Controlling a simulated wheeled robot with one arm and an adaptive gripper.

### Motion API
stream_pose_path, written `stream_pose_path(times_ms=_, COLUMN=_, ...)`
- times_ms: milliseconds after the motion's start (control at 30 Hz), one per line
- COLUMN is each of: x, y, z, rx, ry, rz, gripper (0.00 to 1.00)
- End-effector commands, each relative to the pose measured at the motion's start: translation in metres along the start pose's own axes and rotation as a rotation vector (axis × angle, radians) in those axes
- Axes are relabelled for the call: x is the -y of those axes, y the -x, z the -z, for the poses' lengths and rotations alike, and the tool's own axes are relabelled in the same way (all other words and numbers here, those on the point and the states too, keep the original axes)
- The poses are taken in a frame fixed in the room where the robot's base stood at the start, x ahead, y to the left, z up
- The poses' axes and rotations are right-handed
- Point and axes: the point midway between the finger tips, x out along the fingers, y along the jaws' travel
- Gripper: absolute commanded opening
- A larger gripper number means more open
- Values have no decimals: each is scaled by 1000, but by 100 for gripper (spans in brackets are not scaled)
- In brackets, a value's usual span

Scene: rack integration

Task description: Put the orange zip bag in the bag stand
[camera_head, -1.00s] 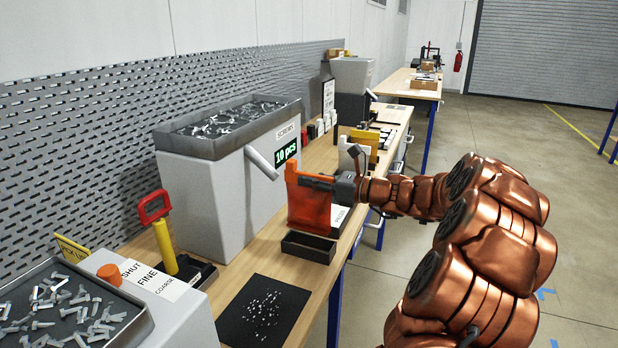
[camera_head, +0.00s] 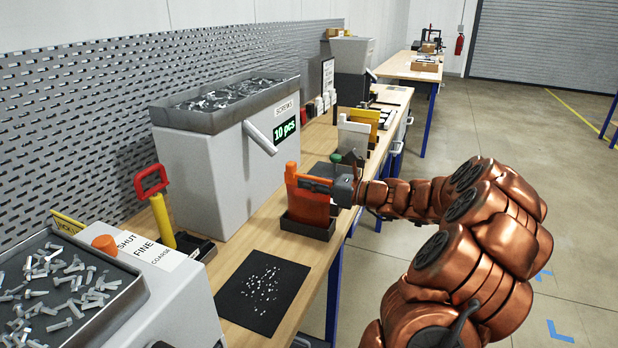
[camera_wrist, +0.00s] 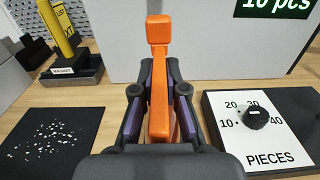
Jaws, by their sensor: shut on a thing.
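The orange zip bag (camera_head: 308,205) is upright in my gripper (camera_head: 318,184), which is shut on its upper part. In the wrist view the bag (camera_wrist: 159,80) shows edge-on between the two fingers of my gripper (camera_wrist: 160,97). The bag stand, a low black open tray (camera_head: 307,230), is directly under the bag, and the bag's lower end is at or inside its rim. I cannot tell whether the bag touches the stand's floor. In the wrist view the stand is hidden behind the bag and gripper.
A grey screw feeder (camera_head: 225,165) reading "10 pcs" stands behind the bag. A black mat (camera_head: 262,291) with small screws lies in front. A dial box marked PIECES (camera_wrist: 262,125) is right of the gripper in the wrist view.

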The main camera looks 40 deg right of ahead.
Motion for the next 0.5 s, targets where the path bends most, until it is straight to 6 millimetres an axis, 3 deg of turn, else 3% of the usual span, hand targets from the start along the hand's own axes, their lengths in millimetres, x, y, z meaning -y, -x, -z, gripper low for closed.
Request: stream_pose_path(times_ms=500, x=0, y=0, z=5, rx=-1, ry=1, rz=0, gripper=0)
